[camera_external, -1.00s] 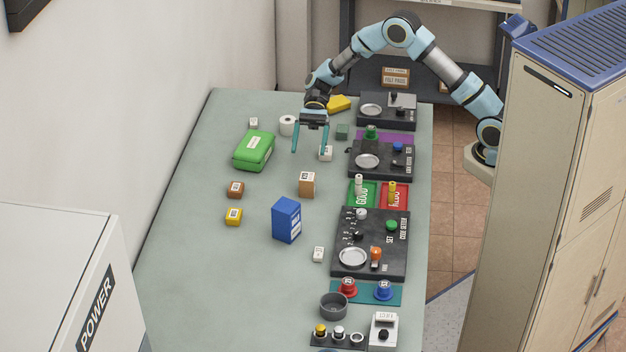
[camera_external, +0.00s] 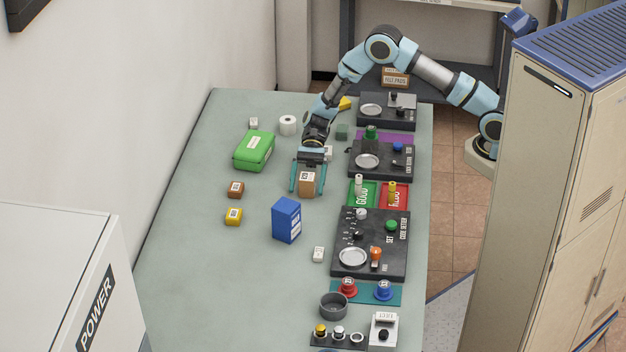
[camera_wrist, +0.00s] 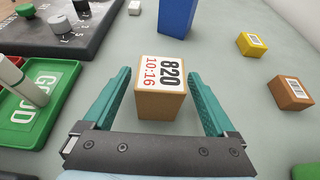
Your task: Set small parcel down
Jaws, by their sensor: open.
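The small parcel that my gripper is at is a brown box (camera_external: 307,185) with a white label on top, standing upright on the table. In the wrist view the box (camera_wrist: 160,104) shows a label reading 820 and 10:16. My gripper (camera_external: 308,190) is open, with one teal finger on each side of the box. In the wrist view gaps show between the box and both fingers (camera_wrist: 163,95). Smaller boxes, one orange-brown (camera_external: 236,189) and one yellow (camera_external: 233,216), lie to the left.
A tall blue box (camera_external: 286,220) stands in front of my gripper. A green case (camera_external: 254,151) lies to the left. Green (camera_external: 361,196) and red (camera_external: 395,196) trays and black control panels (camera_external: 370,245) line the right edge. The table's left front is clear.

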